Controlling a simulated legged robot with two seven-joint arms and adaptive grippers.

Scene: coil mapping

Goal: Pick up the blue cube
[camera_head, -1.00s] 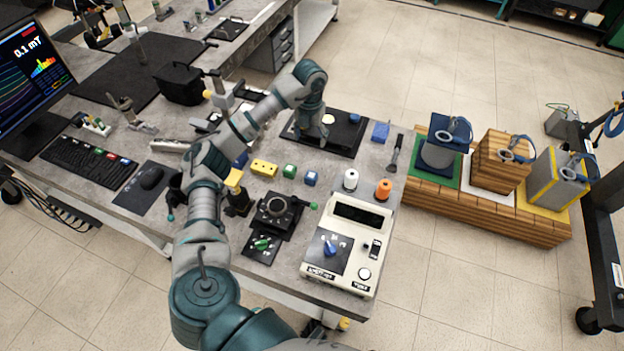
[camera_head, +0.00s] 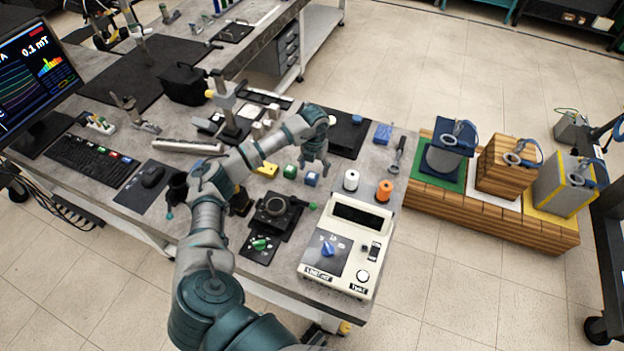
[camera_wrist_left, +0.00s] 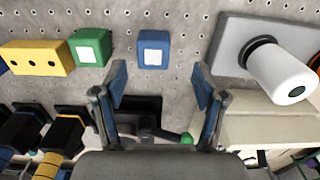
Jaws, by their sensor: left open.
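The blue cube (camera_head: 311,179) with a pale square on its face sits on the grey perforated bench top, just right of a green cube (camera_head: 290,172). In the left wrist view the blue cube (camera_wrist_left: 153,49) lies ahead of and between the open fingers, apart from them. My left gripper (camera_head: 318,165) hangs above the bench close to the blue cube, pointing down. In the left wrist view its two blue-padded fingers (camera_wrist_left: 160,88) are spread and empty. My right gripper is not in view.
A yellow block (camera_head: 266,170) lies left of the green cube. A white spool (camera_head: 351,180) and an orange spool (camera_head: 384,190) stand to the right. The meter box (camera_head: 345,245) and a black stage (camera_head: 275,213) are in front.

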